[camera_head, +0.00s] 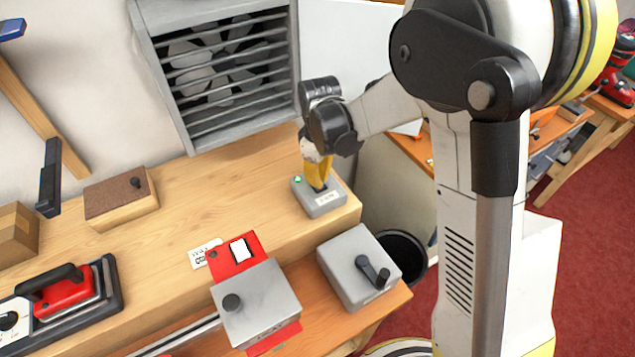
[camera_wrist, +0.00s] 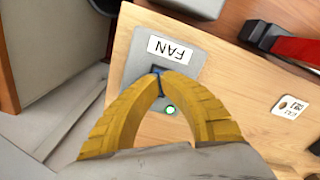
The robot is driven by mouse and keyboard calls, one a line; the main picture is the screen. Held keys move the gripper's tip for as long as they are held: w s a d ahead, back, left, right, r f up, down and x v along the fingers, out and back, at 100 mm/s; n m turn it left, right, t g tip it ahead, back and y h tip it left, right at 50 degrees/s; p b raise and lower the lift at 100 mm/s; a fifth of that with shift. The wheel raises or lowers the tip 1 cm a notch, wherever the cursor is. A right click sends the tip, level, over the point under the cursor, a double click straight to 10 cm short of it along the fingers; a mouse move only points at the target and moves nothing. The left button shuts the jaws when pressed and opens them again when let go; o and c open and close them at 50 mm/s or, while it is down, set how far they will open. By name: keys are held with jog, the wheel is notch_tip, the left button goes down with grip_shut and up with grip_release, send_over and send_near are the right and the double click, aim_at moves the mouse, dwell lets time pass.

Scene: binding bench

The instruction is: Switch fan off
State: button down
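The fan (camera_head: 225,65) sits behind a grey louvred grille on the wall at the top of the head view. Its switch box (camera_head: 322,204), grey with a label reading FAN, stands on the wooden bench near its right end. In the wrist view the box (camera_wrist: 200,57) shows a lit green light (camera_wrist: 171,110) and a small dark blue switch lever (camera_wrist: 158,82). My gripper (camera_wrist: 162,78) has its yellow fingers at the lever, with the tips close together around it. The fingertips hide much of the lever, so I cannot tell whether they grip it.
A grey box with a black crank (camera_head: 358,268) and a red-and-grey device (camera_head: 255,300) stand on the lower front ledge. A small tag (camera_head: 205,253) lies on the bench. A brown-topped wooden block (camera_head: 120,198) is farther left. The bench between block and switch is clear.

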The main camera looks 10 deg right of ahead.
jog(key=shift+f+b, duration=0.4)
jog(key=shift+f, duration=0.15)
jog(key=shift+r, duration=0.1)
jog(key=shift+r+p, duration=2.2)
jog(key=shift+r, duration=1.25)
